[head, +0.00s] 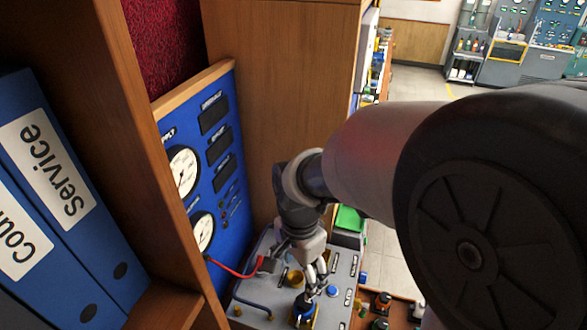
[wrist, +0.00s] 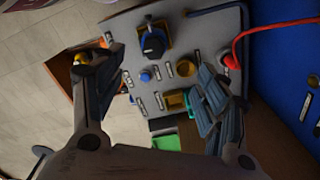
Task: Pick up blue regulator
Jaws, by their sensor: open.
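The blue regulator (wrist: 153,44), with a dark top, stands in a gold-coloured fitting on the grey bench panel in the wrist view. It also shows in the head view (head: 301,309) near the bottom edge, partly covered by the gripper. My gripper (wrist: 154,66) is open and empty, its fingers spread to the left and right. The regulator lies between and beyond the fingertips in that picture. In the head view my gripper (head: 316,277) points down just above the panel, close to the regulator; I cannot tell whether they touch.
The grey panel (head: 343,265) carries gold sockets and a small blue knob (wrist: 145,76). A red hose (head: 235,271) and a dark blue hose (head: 252,303) run at its left. A blue gauge board (head: 230,185) stands left. Other regulators sit in a wooden tray (head: 404,307) at right.

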